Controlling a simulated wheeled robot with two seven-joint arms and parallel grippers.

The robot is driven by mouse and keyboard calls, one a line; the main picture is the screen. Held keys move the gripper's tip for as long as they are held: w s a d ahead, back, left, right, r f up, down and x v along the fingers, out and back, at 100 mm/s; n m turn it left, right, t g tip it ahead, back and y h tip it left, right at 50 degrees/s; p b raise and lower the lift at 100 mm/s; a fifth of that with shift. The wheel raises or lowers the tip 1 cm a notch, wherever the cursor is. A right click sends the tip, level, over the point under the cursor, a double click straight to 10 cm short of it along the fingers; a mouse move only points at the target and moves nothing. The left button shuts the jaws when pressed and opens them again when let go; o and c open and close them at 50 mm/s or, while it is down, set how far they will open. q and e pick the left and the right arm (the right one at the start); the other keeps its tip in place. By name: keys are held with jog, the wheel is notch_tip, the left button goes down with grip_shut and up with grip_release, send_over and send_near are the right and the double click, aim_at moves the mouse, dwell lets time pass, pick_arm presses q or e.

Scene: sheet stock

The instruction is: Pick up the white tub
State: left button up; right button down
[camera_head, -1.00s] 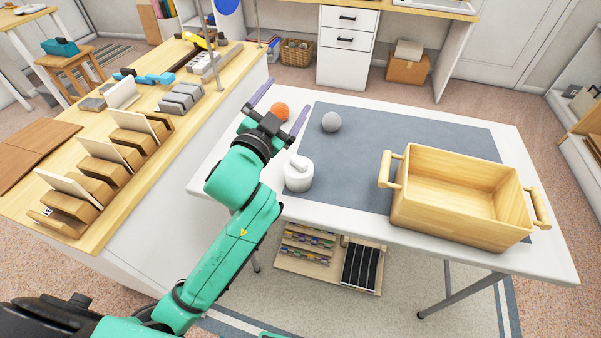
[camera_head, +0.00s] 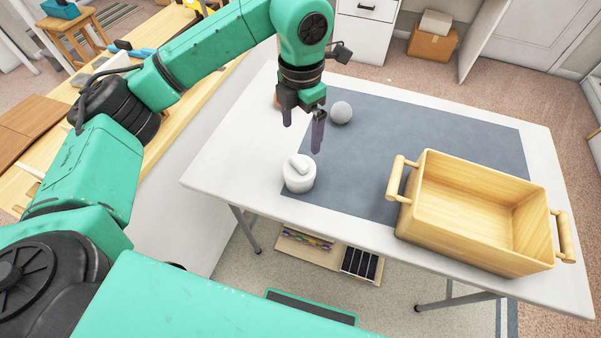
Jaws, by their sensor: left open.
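The white tub (camera_head: 299,181) stands upright on the white table, at the left front corner of the grey mat. It is a short round tub with a raised grip on its lid. My left gripper (camera_head: 302,137) points down with its two fingers apart and nothing between them. It is above and a little behind the tub in the picture, and does not appear to touch it. My right gripper is not in the view.
A grey ball (camera_head: 341,112) lies on the mat (camera_head: 440,135) behind the tub. An orange ball (camera_head: 277,101) is mostly hidden behind my left gripper. A wooden crate (camera_head: 478,240) with side handles stands at the right. The table's left part (camera_head: 235,150) is clear.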

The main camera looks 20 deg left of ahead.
aim_at(300, 160)
pick_arm(q)
jog(key=f+p, duration=0.1)
jog(key=f, duration=0.2)
jog(key=f+p, duration=0.1)
jog(key=f, duration=0.2)
jog(key=f+p, duration=0.1)
jog(key=f, duration=0.1)
jog(key=shift+s+f, duration=0.25)
jog(key=shift+f, duration=0.45)
grip_shut()
